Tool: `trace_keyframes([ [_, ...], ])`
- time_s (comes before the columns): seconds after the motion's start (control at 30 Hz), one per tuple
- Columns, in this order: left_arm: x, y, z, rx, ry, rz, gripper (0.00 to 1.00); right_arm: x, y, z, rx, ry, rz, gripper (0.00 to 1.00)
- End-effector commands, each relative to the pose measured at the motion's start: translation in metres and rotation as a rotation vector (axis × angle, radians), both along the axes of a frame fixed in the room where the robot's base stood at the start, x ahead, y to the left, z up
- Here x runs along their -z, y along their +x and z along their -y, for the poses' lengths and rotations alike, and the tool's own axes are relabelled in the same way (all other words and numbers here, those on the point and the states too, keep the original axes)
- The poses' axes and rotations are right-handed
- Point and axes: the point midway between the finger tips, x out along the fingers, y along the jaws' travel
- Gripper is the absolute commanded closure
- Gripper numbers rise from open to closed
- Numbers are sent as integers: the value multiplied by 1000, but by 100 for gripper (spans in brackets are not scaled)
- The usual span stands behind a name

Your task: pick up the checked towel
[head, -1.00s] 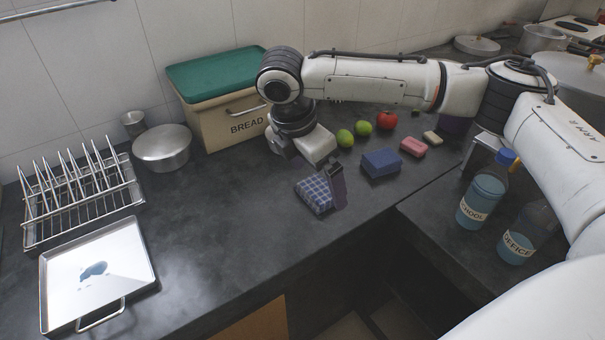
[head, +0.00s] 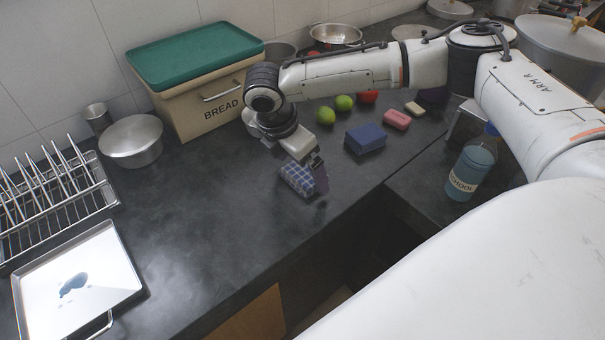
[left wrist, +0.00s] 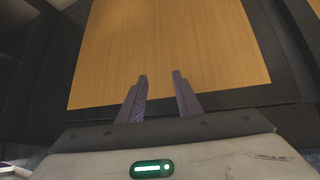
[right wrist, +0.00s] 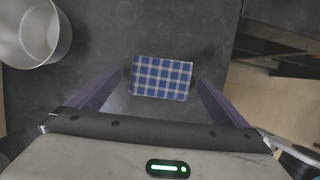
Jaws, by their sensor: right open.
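The checked towel (head: 297,180), blue and white and folded into a small block, lies on the dark counter near its front edge. In the right wrist view the towel (right wrist: 161,78) is whole and lies ahead, between the lines of the two fingers. My right gripper (right wrist: 161,75) is open and empty, pointing down at the towel; in the head view its fingers (head: 318,177) overlap the towel's right side. I cannot tell whether they touch it. My left gripper (left wrist: 159,75) has its fingers a little apart with nothing between them, in front of a wooden panel (left wrist: 175,45).
Right of the towel are a blue block (head: 366,138), a pink block (head: 397,120) and two green fruits (head: 335,108). A bread bin (head: 205,95) stands behind. A metal tray (head: 115,275) and dish rack (head: 50,200) are at left. Counter between tray and towel is clear.

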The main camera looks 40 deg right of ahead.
Motion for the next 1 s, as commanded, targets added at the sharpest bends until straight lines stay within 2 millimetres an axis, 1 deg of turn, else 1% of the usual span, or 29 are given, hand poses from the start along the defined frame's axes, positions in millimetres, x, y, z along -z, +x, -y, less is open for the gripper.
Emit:
trace_keyframes([
  [0.03, -1, 2, 0, 0, -1, 3, 69, 5, 0, 1, 0, 0, 0, 2],
  [0.1, -2, 4, 0, -1, 0, 8, 69, 8, 0, 2, -1, 0, 0, 2],
  [0.3, -6, 10, 0, 0, -2, 22, 69, 9, 0, 2, -2, 0, -1, 2],
  [0.33, -6, 11, 0, 0, -2, 23, 69, 9, 0, 2, -2, 0, -1, 3],
  [0.47, -6, 10, 1, 0, -2, 23, 69, 8, 0, 2, -2, 1, -1, 25],
  [0.5, -6, 10, 1, 0, -2, 23, 69, 8, 0, 2, -2, 1, -1, 32],
  [0.6, -6, 10, 0, 0, -1, 21, 69, 8, 0, 2, -2, 1, -1, 46],
  [0.87, -4, 6, 0, 0, -2, 14, 69, 5, 0, 2, -1, 1, 1, 46],
  [0.97, -5, 5, 0, 0, -2, 13, 69, -6, 1, 2, -1, 2, 3, 46],
  [1.0, -5, 5, 1, 0, -2, 12, 69, -13, 1, 2, -2, 2, 3, 46],
])
